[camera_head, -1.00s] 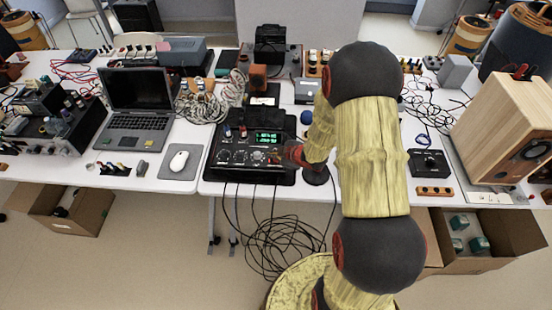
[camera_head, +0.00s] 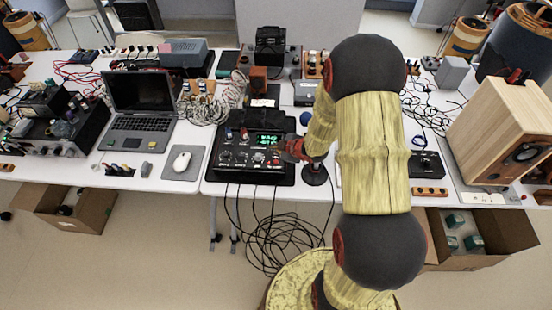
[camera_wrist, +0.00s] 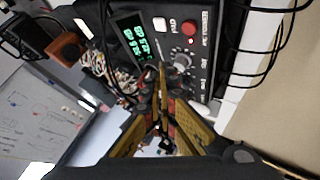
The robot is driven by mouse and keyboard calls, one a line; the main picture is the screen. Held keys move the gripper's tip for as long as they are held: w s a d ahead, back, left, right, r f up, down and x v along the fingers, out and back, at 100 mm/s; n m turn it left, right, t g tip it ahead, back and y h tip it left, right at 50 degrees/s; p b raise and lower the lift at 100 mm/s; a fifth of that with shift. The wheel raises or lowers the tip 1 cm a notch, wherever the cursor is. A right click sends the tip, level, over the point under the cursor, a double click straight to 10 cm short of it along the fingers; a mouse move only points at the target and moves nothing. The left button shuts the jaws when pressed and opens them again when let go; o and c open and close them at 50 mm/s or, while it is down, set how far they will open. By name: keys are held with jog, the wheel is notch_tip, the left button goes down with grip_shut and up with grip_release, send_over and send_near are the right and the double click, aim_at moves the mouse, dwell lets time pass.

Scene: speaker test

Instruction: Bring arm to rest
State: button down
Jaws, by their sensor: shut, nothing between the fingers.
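My arm rises across the right of the middle in the head view. Its end, my gripper (camera_head: 284,149), points left at the right part of a black instrument box (camera_head: 236,172) with a lit green display (camera_head: 268,139). In the wrist view my gripper (camera_wrist: 166,88) shows with its yellow fingers brought together and nothing between them. The instrument's face (camera_wrist: 160,32), with its knobs, red button and display, is just beyond the fingertips. I cannot tell whether the tips touch it.
A laptop (camera_head: 140,100) and a white mouse (camera_head: 181,161) are to the left. A wooden speaker (camera_head: 495,125) and a small black box (camera_head: 426,165) are to the right. Cables (camera_head: 270,245) hang below the table edge. Open cardboard boxes (camera_head: 95,210) stand on the floor.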

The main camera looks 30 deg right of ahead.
jog(key=shift+r, duration=0.45)
